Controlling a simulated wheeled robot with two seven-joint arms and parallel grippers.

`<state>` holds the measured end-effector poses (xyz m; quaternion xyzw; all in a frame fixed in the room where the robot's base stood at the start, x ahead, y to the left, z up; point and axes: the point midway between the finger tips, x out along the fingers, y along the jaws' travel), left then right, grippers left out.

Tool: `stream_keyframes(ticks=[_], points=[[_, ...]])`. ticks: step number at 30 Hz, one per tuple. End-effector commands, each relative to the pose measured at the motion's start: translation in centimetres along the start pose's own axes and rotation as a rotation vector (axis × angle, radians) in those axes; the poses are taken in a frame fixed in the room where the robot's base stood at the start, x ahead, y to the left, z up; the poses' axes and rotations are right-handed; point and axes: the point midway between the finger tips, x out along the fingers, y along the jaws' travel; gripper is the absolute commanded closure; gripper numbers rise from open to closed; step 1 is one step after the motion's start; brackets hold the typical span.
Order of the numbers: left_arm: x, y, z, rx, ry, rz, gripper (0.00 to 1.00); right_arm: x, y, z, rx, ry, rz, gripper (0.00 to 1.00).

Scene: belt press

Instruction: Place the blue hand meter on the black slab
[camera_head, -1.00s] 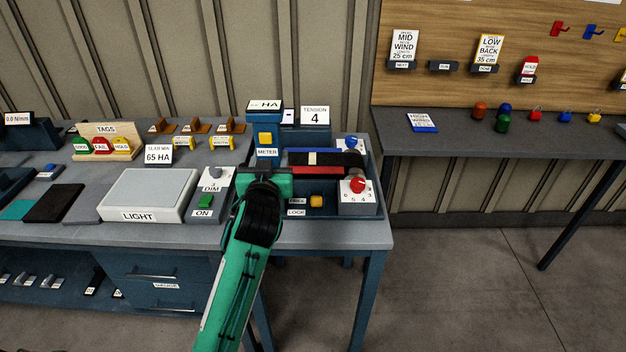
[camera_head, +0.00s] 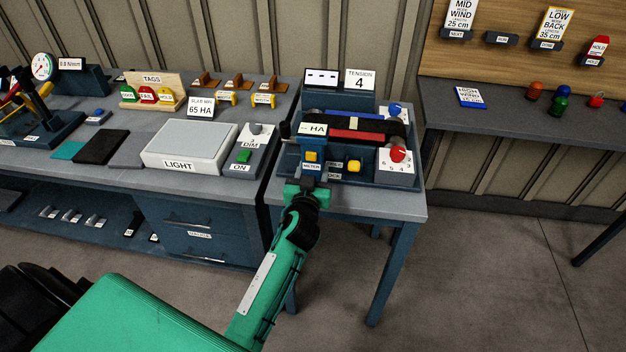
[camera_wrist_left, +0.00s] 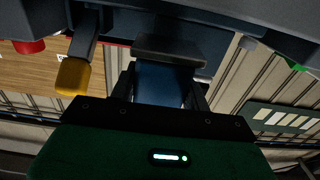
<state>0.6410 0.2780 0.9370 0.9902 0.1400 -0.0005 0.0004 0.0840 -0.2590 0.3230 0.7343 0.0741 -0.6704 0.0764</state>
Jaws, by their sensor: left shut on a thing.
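The blue hand meter (camera_head: 313,143), with an HA display and a yellow button, is in my left gripper (camera_head: 305,187), which is shut on its lower part. The meter is upright at the front left of the belt press tray; I cannot tell its height clearance. In the left wrist view its blue body (camera_wrist_left: 160,84) sits between the fingers. The black slab (camera_head: 101,147) lies flat on the left bench, between a teal slab (camera_head: 69,150) and a grey slab (camera_head: 127,152), far left of the gripper. My right gripper is not in view.
A light box (camera_head: 188,146), a DIM/ON switch box (camera_head: 247,152) and a 65 HA card (camera_head: 201,107) stand between the meter and the slabs. A tag rack (camera_head: 152,91) is behind. The press tray (camera_head: 413,183) holds belts and knobs.

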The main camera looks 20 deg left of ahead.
Motion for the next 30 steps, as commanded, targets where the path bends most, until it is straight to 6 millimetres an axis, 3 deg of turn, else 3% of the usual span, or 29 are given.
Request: stream_keyframes(ticks=[3, 6, 19, 20, 22, 30], points=[[0.0, 0.0, 2.1, 0.0, -0.001, -0.001, 0.85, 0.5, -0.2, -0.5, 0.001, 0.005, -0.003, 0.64], [0.0, 0.0, 2.9, 0.0, 0.0, 0.0, 0.85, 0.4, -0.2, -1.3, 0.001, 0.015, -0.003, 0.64], [0.0, 0.0, 3.3, 0.0, 0.001, 0.001, 0.85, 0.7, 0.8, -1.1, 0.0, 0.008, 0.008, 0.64], [0.0, 0.0, 3.3, 0.0, 0.0, 0.001, 0.47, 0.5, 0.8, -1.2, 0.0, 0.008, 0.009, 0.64], [0.0, 0.0, 3.2, 0.0, 0.0, 0.001, 0.33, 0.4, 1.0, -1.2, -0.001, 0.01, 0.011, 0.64], [0.0, 0.0, 3.2, 0.001, 0.0, 0.0, 0.31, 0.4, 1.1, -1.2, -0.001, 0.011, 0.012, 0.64]])
